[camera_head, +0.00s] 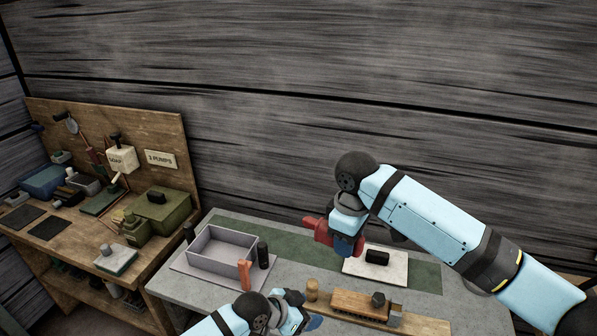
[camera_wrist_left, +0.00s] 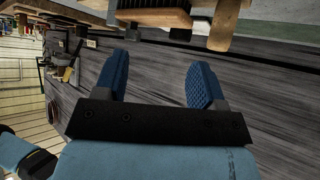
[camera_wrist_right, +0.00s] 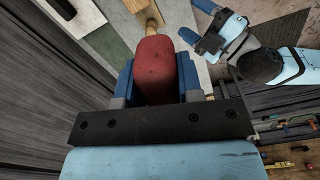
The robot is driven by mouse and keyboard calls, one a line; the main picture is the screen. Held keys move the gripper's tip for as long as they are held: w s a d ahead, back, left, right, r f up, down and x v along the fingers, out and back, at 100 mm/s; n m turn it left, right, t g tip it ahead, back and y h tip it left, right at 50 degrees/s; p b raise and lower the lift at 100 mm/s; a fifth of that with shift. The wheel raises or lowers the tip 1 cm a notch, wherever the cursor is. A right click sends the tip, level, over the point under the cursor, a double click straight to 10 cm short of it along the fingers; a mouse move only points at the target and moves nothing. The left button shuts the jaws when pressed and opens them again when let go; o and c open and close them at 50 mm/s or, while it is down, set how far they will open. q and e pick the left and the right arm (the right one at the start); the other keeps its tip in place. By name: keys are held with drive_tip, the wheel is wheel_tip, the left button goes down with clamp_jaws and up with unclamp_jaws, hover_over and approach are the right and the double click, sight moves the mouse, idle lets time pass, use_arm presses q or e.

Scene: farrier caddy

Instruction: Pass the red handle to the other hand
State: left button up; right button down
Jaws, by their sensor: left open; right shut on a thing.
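The red handle (camera_head: 318,230) is held above the table by my right gripper (camera_head: 347,245). In the right wrist view the red handle (camera_wrist_right: 157,68) lies between the two blue fingers, which are shut on it, and its rounded end points away from the palm. My left gripper (camera_head: 293,300) is lower, near the table's front, apart from the handle. In the left wrist view my left gripper (camera_wrist_left: 160,82) has its blue fingers spread with nothing between them. The part of the handle between the right fingers is partly hidden in the head view.
A grey open tray (camera_head: 205,262) stands left on the table, with a black cylinder (camera_head: 263,255) and an orange upright piece (camera_head: 244,274) beside it. A black block (camera_head: 377,257) sits on a white board (camera_head: 360,272). A wooden brush (camera_head: 358,304) lies in front. A cluttered bench (camera_head: 60,240) stands left.

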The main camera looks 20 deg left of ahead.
use_arm(q)
drive_tip(key=w+a+r+m+g, duration=0.1)
drive_tip(key=w+r+m, duration=0.1)
drive_tip(key=w+r, duration=0.45)
use_arm(e)
drive_tip(key=shift+a, duration=0.1)
use_arm(q)
drive_tip(key=m+g+y, duration=0.3)
drive_tip(key=m+g, duration=0.5)
drive_tip(key=m, duration=0.4)
approach(315, 220)
drive_tip(key=x, duration=1)
drive_tip(key=shift+d+f, duration=0.1)
drive_tip(key=shift+f, duration=0.2)
